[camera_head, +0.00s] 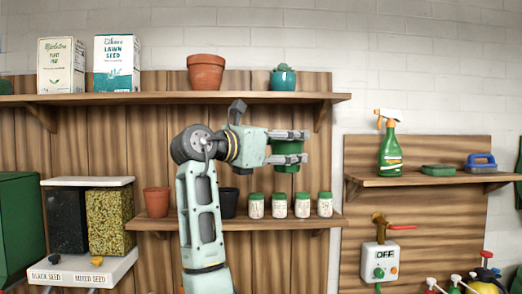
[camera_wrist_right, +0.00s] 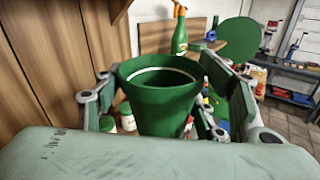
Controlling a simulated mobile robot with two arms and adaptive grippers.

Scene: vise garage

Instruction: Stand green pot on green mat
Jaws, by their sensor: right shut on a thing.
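The green pot (camera_head: 287,148) is between the fingers of my right gripper (camera_head: 290,147), held in the air in front of the wooden back panel, below the upper shelf and above the lower one. In the right wrist view the green pot (camera_wrist_right: 160,105) looks upright and empty, its rim toward the camera, with the fingers of my right gripper (camera_wrist_right: 168,100) shut on both its sides. I cannot make out a green mat for certain in either view. My left gripper is not in view.
The upper shelf (camera_head: 150,98) holds boxes, a terracotta pot (camera_head: 206,72) and a small succulent (camera_head: 283,78). The lower shelf (camera_head: 270,223) holds another terracotta pot (camera_head: 157,202), a black pot (camera_head: 229,203) and several white jars (camera_head: 256,206). A spray bottle (camera_head: 390,150) stands on the right shelf (camera_head: 420,181).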

